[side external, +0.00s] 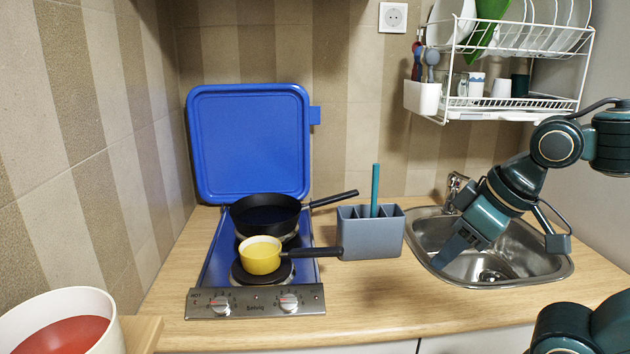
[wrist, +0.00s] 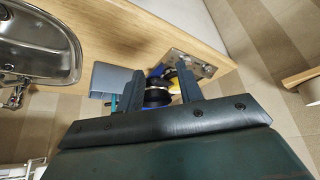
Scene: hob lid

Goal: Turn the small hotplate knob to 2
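The hob has a steel front panel (side external: 255,302) with a left knob (side external: 220,306) and a right knob (side external: 288,301). Both have white caps over red parts, and small markings surround them. I cannot read their settings or tell which one serves the small hotplate. The panel also shows in the wrist view (wrist: 190,63), small and tilted. My gripper (side external: 453,252) is over the sink's left side, well to the right of the knobs and touching nothing. In the wrist view its two fingers (wrist: 161,84) are apart with nothing gripped.
A yellow pot (side external: 261,257) and a black frying pan (side external: 266,216) stand on the hob, handles pointing right. The blue lid (side external: 250,145) stands raised behind. A grey holder (side external: 370,235) stands between hob and sink (side external: 555,266). The front worktop is clear.

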